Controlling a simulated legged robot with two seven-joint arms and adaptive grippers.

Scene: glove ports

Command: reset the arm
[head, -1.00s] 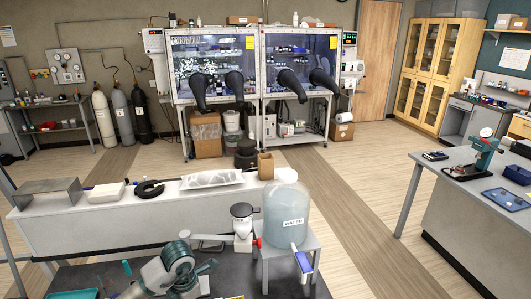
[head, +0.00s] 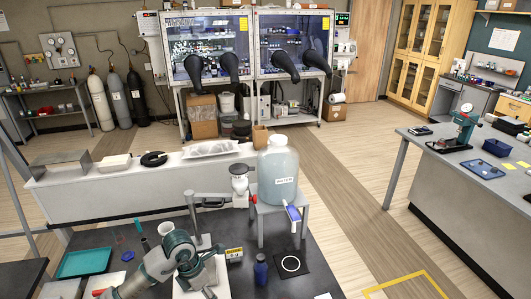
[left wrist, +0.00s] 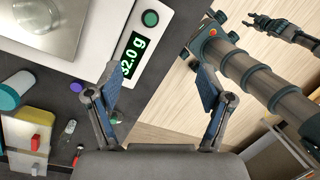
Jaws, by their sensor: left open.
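My left arm (head: 160,262) comes in from the bottom left of the head view, over the black bench (head: 245,285). In the left wrist view my left gripper (left wrist: 160,105) is open, with its two fingers wide apart and nothing between them. A white balance with a lit display (left wrist: 133,55) reading 32.0 g lies below, to the left of the fingers. No right arm shows in the head view.
On the bench are a teal tray (head: 85,262), a blue bottle (head: 261,268) and a black square with a white ring (head: 291,264). A large water jug (head: 278,172) stands on a grey stand behind. Wooden floor is open to the right.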

